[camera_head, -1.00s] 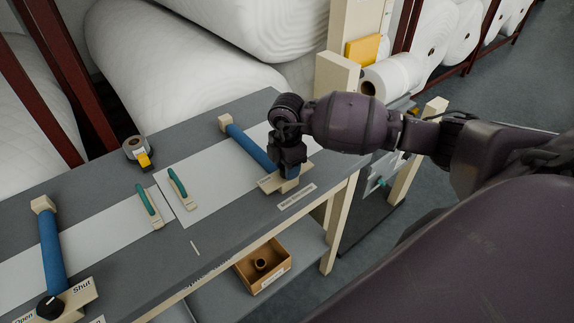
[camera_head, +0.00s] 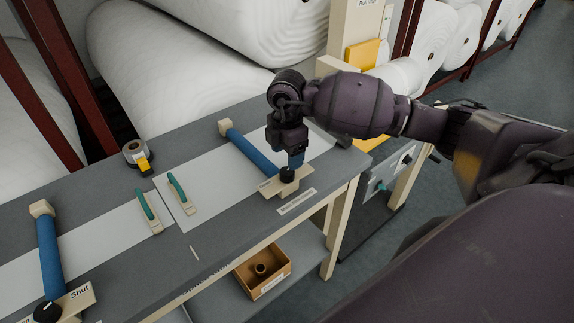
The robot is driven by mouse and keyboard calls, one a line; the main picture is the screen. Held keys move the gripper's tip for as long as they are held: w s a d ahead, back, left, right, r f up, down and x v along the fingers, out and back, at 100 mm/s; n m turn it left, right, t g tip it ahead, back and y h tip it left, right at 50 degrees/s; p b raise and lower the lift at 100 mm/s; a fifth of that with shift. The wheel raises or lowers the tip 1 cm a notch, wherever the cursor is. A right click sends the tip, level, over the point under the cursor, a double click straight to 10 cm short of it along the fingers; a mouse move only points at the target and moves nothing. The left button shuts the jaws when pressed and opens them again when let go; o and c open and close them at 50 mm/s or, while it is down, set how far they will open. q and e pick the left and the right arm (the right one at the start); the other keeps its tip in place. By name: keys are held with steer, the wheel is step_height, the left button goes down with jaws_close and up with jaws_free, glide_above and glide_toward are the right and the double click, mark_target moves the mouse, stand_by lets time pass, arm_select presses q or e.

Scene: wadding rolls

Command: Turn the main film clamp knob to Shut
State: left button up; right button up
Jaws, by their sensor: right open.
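The right-hand film clamp has a blue bar (camera_head: 250,150) lying across the white film on the table. Its black round knob (camera_head: 287,174) sits on a cream plate (camera_head: 275,188) at the bar's near end. The plate's lettering is mostly covered or too small to read, and I cannot tell the knob's setting. My right gripper (camera_head: 288,157) is open, pointing down just above and behind the knob. It appears apart from the knob, with nothing held. My left gripper is not in view.
A second blue clamp (camera_head: 50,255) with a black knob and a plate marked Shut stands at lower left. Two green-handled tools (camera_head: 149,212) and a tape roll (camera_head: 136,152) lie on the table (camera_head: 120,275). A cardboard box (camera_head: 263,272) is on the shelf below.

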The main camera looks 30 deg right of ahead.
mark_target(287, 171)
step_height(287, 171, up, 5)
steer(key=shift+f, duration=0.15)
stand_by(0.5)
steer(key=s+a+f+n+t+y, duration=0.15)
steer(key=s+a+y, duration=0.25)
steer(key=a+y, duration=0.45)
steer(key=s+a+f+n+g+y, duration=0.1)
steer(key=s+a+f+n+y, duration=0.25)
steer(key=a+y, duration=0.5)
steer(key=s+d+f+m+t+h, duration=0.1)
steer(key=d+f+m+t+h, duration=0.4)
steer(key=m+t, duration=0.4)
steer(key=s+d+f+m+t+h, duration=0.1)
steer(key=d+f+m+t+h, duration=0.25)
steer(key=m+t+h, duration=0.45)
steer(key=s+d+f+m+g+h, duration=0.4)
steer(key=s+f+g, duration=0.1)
steer(key=s+f, duration=0.5)
steer(key=shift+s+f+m+g, duration=0.2)
steer(key=shift+f+m+g, duration=0.2)
steer(key=shift+f, duration=0.3)
